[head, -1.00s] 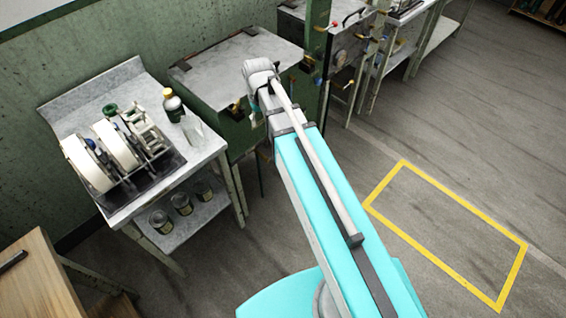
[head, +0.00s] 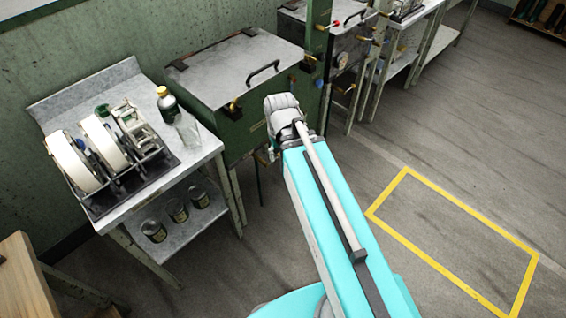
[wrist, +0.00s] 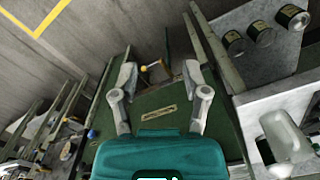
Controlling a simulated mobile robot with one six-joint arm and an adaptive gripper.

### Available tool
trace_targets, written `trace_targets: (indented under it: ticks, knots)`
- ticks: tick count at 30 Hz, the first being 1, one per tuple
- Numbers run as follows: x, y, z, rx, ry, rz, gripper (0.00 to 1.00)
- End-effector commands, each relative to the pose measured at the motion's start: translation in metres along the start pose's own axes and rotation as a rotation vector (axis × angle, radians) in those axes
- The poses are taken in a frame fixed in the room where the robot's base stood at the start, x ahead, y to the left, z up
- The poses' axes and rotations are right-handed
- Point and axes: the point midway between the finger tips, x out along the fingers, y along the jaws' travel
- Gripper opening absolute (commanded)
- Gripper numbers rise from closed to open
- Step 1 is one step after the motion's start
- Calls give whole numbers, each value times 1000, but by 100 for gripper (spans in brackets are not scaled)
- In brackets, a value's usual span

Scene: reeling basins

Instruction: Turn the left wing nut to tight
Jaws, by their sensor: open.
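A small brass fitting (head: 233,106), which looks like the left wing nut, sits at the upper front edge of the green basin box (head: 252,118) in the head view. Another brass fitting (head: 293,81) sits further right. Their exact turn is too small to read. In the wrist view my gripper (wrist: 160,75) is open and empty, facing the green front with its pale label (wrist: 158,113). A brass fitting (wrist: 156,66) at the front's far edge appears between the fingertips; I cannot tell contact.
Left of the box, a metal table (head: 206,152) holds white reels (head: 75,160), a dark bottle (head: 168,103) and a clear container (head: 188,130). Cans (head: 178,209) stand on its shelf. The box lid has a dark handle (head: 263,72). Floor to the right is clear.

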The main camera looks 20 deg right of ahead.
Motion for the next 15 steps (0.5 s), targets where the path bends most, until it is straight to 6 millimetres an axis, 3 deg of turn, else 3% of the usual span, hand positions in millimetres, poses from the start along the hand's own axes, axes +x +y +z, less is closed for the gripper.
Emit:
trace_targets:
  ticks: [6,15]
  knots:
    - [10,3,12,17,0,0,60]
    - [10,4,13,20,0,1,60]
